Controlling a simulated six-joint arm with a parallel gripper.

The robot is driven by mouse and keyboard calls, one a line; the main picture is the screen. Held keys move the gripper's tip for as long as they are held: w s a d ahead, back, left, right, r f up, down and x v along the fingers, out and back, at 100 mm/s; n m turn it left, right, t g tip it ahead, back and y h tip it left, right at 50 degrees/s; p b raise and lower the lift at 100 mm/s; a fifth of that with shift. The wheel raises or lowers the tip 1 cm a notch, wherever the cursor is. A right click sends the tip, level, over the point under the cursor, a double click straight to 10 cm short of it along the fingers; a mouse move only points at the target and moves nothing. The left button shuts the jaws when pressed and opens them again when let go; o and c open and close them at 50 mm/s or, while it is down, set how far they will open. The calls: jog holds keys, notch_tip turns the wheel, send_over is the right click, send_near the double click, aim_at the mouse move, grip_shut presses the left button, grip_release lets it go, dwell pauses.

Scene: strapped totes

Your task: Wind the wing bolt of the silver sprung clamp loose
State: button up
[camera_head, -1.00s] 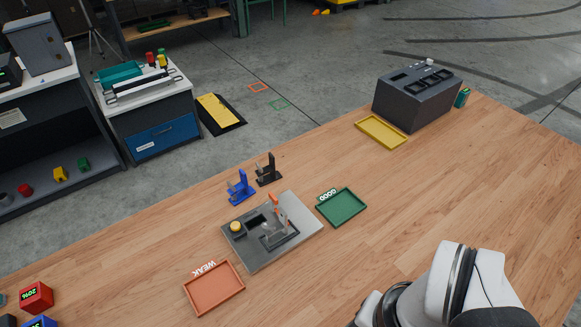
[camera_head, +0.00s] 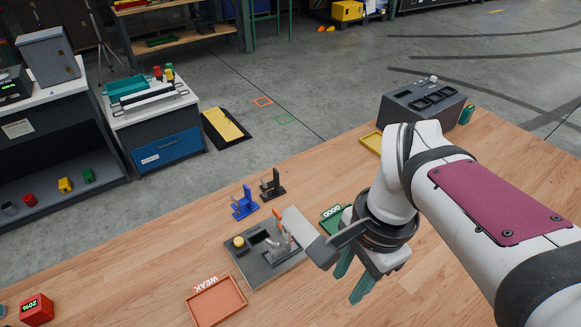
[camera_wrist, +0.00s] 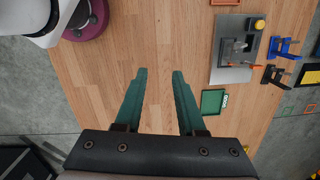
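The silver clamp (camera_head: 283,246) stands on a grey base plate (camera_head: 262,277), with an orange-tipped lever pointing up. It also shows in the wrist view (camera_wrist: 237,46), on the plate (camera_wrist: 229,75) at upper right. Its wing bolt is too small to make out. My gripper (camera_head: 346,290) has two green fingers spread apart with nothing between them. It hangs above the table to the right of the plate, apart from the clamp. In the wrist view my gripper (camera_wrist: 160,71) is open over bare wood.
A blue clamp (camera_head: 243,207) and a black clamp (camera_head: 272,188) stand behind the plate. A yellow knob (camera_head: 239,241) sits on the plate. An orange WEAK tray (camera_head: 214,316) lies in front, and a green GOOD tray (camera_wrist: 211,111) is beside the plate. The table's front right is clear.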

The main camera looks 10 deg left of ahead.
jog(key=w+a+m+h, duration=0.1)
jog(key=w+a+m, duration=0.5)
jog(key=w+a, duration=0.45)
jog(key=m, duration=0.4)
send_near(272, 241)
notch_tip(272, 241, down, 8)
jog(key=shift+s+a+f, duration=0.15)
jog(key=shift+f, duration=0.1)
grip_shut()
